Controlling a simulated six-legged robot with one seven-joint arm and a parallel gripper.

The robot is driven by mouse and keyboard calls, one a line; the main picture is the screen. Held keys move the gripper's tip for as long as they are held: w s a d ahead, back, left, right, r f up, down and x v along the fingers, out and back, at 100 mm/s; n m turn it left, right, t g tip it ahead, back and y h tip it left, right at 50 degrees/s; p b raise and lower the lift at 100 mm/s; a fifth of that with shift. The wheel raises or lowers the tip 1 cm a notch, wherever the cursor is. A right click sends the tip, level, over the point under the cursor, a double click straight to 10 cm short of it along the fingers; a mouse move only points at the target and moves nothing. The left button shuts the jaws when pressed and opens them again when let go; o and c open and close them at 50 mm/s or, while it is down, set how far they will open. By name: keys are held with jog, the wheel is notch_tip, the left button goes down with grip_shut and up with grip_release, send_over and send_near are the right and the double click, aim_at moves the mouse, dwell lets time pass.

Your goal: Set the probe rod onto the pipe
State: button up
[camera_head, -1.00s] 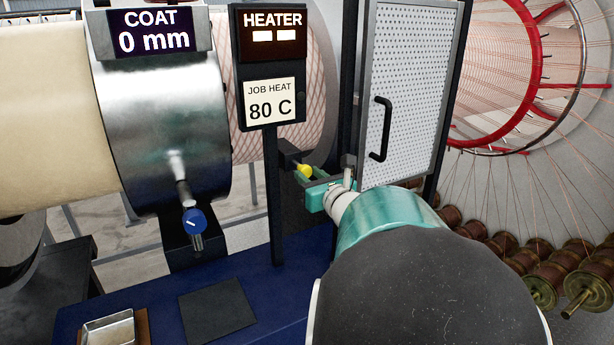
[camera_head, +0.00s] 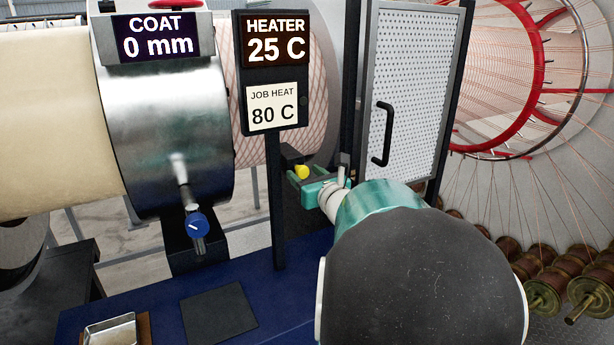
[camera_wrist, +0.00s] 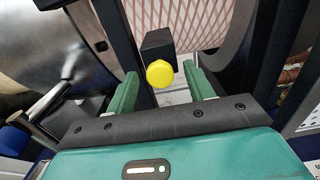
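The pipe (camera_head: 55,115) runs across the left of the head view, cream at left and pink with a mesh pattern (camera_head: 281,105) right of the steel ring. A yellow knob (camera_head: 302,172) on a black block (camera_head: 291,155) sits below the mesh part, near the heater post. It may be the end of the probe rod; no rod shaft shows clearly. In the wrist view, the yellow knob (camera_wrist: 160,73) lies between and beyond my green fingers, with a gap on each side. My gripper (camera_wrist: 160,72) is open and empty. Whether the rod touches the pipe is hidden.
The heater display (camera_head: 276,38) reads 25 C above a job heat card (camera_head: 273,106) of 80 C. The coat display (camera_head: 158,36) reads 0 mm. A perforated panel (camera_head: 412,90) stands close right of my gripper. A blue bench (camera_head: 180,285) lies below.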

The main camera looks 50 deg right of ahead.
jog(key=shift+w+f, duration=0.15)
jog(key=v, duration=1.4)
